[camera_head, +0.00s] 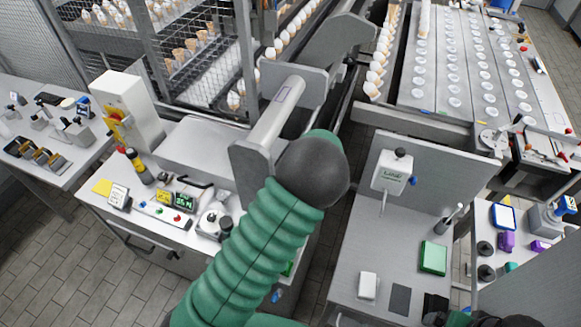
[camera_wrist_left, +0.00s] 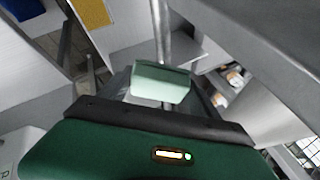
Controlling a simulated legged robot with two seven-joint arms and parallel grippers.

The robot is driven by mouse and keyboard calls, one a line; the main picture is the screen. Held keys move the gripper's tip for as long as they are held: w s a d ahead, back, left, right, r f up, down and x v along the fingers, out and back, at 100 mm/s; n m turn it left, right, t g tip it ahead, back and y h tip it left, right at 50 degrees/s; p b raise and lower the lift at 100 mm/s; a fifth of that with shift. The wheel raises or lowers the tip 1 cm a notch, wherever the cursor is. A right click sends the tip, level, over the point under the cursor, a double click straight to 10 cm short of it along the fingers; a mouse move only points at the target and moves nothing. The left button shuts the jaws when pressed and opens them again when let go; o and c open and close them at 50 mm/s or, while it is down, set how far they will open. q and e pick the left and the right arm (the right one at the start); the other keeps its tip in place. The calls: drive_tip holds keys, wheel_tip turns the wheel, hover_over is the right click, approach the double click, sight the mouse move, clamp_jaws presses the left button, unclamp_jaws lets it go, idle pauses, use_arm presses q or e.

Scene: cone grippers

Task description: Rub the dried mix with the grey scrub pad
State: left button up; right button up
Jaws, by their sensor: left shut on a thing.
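In the left wrist view, my left gripper (camera_wrist_left: 160,98) is shut on a pale grey-green block (camera_wrist_left: 160,80), held beside a thin grey metal post. I cannot tell for sure whether this block is the grey scrub pad. In the head view my green-sleeved left arm reaches up the middle to a grey roller and plates; its gripper is hidden behind the dark wrist joint. A flat dark grey piece (camera_head: 400,299) lies on the right-hand bench. I cannot make out the dried mix in either view.
The right-hand bench (camera_head: 345,298) also bears a green box (camera_head: 433,257) and a white block (camera_head: 368,285). The left bench carries a white upright machine (camera_head: 128,108), a display (camera_head: 184,201) and small tools. A grey roller (camera_head: 275,113) and its plates stand close to my arm.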

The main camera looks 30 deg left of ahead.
use_arm(q)
drive_tip(key=shift+w+d+r+p, duration=0.1)
drive_tip(key=shift+d+r+p, duration=0.2)
drive_tip(key=shift+r, duration=0.25)
drive_tip(key=shift+d+r+p, duration=0.2)
drive_tip(key=shift+d+r, duration=0.05)
drive_tip(key=shift+r, duration=0.3)
drive_tip(key=shift+d, duration=0.1)
drive_tip(key=shift+w+d+r+p, duration=0.1)
drive_tip(key=shift+d+r+p, duration=0.2)
drive_tip(key=shift+r+p, duration=0.25)
drive_tip(key=shift+w+d+r+p, duration=0.1)
drive_tip(key=shift+d+r+p, duration=0.2)
drive_tip(key=shift+r, duration=0.45)
drive_tip(key=shift+d, duration=0.15)
